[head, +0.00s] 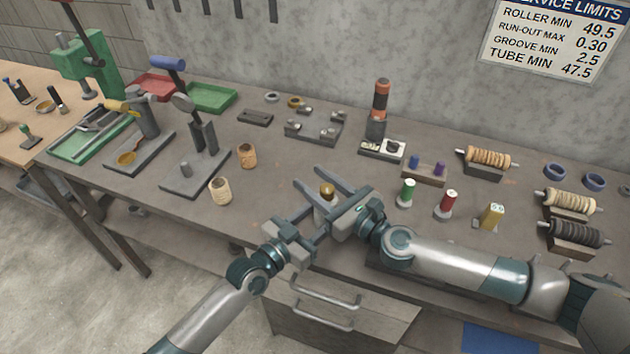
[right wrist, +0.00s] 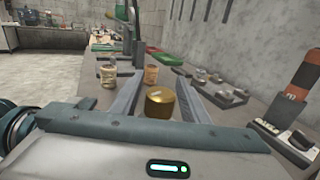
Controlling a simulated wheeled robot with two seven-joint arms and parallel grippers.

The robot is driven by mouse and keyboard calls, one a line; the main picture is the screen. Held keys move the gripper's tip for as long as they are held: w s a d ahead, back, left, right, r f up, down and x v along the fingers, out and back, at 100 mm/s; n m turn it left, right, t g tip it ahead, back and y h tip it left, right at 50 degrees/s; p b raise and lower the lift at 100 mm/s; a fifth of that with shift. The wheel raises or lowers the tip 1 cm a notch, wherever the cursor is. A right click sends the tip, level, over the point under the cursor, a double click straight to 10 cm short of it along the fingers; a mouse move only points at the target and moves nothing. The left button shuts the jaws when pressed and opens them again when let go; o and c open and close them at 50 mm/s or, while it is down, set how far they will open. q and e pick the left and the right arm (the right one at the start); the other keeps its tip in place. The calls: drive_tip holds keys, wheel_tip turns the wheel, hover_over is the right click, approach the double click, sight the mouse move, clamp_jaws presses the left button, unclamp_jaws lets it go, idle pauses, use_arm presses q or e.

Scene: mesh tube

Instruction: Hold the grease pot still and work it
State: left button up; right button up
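The grease pot (head: 327,190) has a round brass top and stands on the bench near its front edge. In the right wrist view the brass pot (right wrist: 159,104) sits between my fingers, with a gap on each side. My right gripper (head: 308,180) is open around the pot, its fingers pointing to the upper left in the head view. My left gripper (head: 322,218) reaches in from the lower left, its fingers apart and close to the pot's near side. The lower part of the pot is partly hidden by the grippers, so contact there cannot be told.
Two tan cups (head: 220,191) stand left of the grippers, near a grey lever stand (head: 197,168).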

drive_tip(key=c, duration=0.8)
drive_tip(key=shift+m+t+h, duration=0.3)
drive_tip(key=shift+m+h, duration=0.1)
drive_tip(key=shift+w+d+m+t+h, duration=0.15)
drive_tip(key=shift+d+m+t+h, duration=0.15)
drive_tip(key=shift+m+t+h, duration=0.8)
drive_tip(key=shift+w+d+m+t+h, duration=0.25)
drive_tip(key=shift+m+h, duration=0.5)
drive_tip(key=shift+h, duration=0.75)
drive_tip(key=shift+w+d+m+t+h, duration=0.1)
drive_tip(key=shift+d+m+t+h, duration=0.25)
drive_tip(key=shift+m+t+h, duration=0.75)
drive_tip(key=shift+g, duration=0.35)
drive_tip(key=o, duration=1)
